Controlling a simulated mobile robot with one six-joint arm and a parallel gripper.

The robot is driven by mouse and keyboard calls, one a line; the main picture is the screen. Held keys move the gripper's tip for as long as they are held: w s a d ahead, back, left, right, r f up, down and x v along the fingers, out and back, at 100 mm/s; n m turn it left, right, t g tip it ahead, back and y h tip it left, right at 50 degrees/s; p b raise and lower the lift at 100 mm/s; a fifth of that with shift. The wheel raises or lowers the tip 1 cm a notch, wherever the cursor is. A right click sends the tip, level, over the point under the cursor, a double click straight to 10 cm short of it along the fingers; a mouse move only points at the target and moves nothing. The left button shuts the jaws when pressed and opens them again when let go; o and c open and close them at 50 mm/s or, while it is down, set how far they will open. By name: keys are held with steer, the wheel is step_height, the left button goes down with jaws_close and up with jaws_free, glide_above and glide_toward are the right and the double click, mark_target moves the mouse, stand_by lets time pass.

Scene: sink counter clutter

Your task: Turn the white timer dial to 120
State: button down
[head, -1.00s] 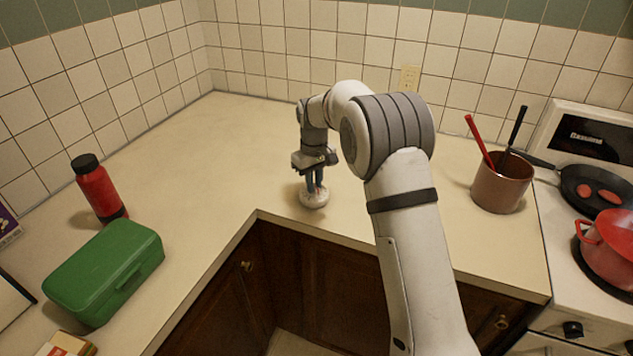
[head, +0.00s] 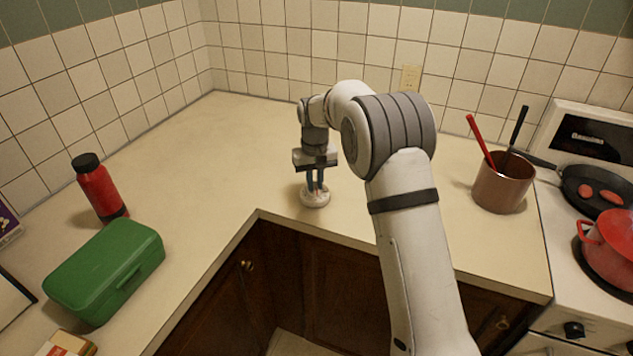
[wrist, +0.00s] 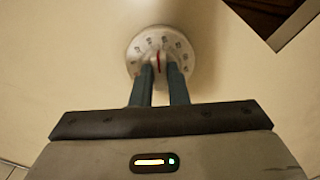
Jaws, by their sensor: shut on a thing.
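The white timer dial (head: 315,200) lies on the counter near its inner corner. In the wrist view the dial's round face (wrist: 139,46) shows small printed numbers around its rim and a red mark near the fingertips; the numbers are too small to read. My gripper (head: 315,189) points straight down over the dial. In the wrist view my gripper's two fingers (wrist: 160,70) reach the middle of the dial, close together and shut on its centre part. The fingers hide the near part of the dial face.
A red bottle (head: 99,189) and a green box (head: 105,270) stand on the left counter. A brown pot with utensils (head: 502,184) stands at the right, beside the stove with a pan (head: 580,185) and a red pot (head: 610,250). The counter around the dial is clear.

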mark_target(315, 185)
steer(key=shift+m, duration=0.8)
steer(key=c, duration=1.4)
jaws_free()
step_height(315, 185, up, 8)
steer(key=shift+f+b, duration=0.1)
steer(key=shift+b, duration=0.3)
